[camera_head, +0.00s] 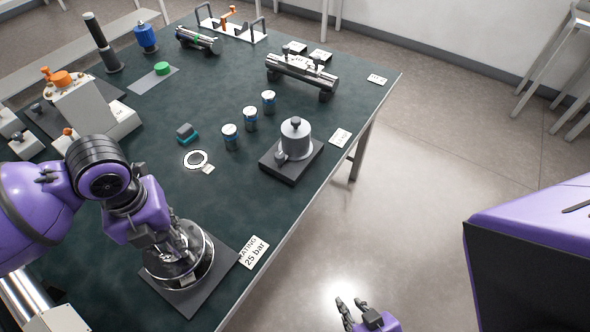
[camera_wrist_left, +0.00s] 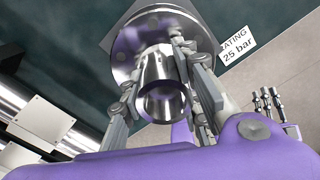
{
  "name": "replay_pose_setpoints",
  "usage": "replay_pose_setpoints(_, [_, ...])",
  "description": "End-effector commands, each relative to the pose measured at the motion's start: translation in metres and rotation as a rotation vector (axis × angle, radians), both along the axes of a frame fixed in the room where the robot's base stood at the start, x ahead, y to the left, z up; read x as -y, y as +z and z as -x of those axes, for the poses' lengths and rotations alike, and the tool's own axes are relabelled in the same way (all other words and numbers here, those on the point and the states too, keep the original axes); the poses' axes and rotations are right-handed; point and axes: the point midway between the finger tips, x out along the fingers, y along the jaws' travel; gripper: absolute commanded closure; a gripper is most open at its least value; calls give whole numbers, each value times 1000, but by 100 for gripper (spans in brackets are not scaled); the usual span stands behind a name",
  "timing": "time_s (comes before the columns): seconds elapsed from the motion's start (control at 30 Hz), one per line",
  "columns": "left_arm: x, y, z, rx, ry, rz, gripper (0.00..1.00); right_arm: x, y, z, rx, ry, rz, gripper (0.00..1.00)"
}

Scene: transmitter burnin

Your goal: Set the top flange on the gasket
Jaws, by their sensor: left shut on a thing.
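My left gripper (camera_head: 180,245) is shut on the neck of a shiny metal flange (camera_head: 196,272), over a dark square plate (camera_head: 187,304) at the near table edge. In the left wrist view the gripper (camera_wrist_left: 160,68) has one finger on each side of the tubular neck (camera_wrist_left: 163,98), with the wide bolt-holed disc (camera_wrist_left: 205,35) beyond it. I cannot tell whether the disc rests on something; what lies beneath is hidden. A flat white-and-black ring with a tag (camera_head: 196,159) lies on the table. My right gripper (camera_head: 354,306) is open and empty, beyond the table edge.
A "25 bar" card (camera_head: 254,252) lies beside the plate. Several small blue jars (camera_head: 231,137), a grey lidded cylinder on a dark base (camera_head: 295,138) and a small block (camera_head: 187,132) stand farther back. A grey-white device (camera_head: 90,105) is at left.

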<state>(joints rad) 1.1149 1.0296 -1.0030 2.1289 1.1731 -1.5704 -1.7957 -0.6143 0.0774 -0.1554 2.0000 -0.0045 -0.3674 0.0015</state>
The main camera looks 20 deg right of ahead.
Motion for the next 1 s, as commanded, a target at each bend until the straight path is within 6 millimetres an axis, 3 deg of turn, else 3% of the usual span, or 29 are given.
replay_pose_setpoints(0.33, [1, 1, -1, 4, 0, 2, 100, -1, 1, -3, 5, 1, -1, 73])
replay_pose_setpoints(1.0, [1, -15, -1, 3, 0, 3, 100, -1, -6, 2, -8, 1, -1, 73])
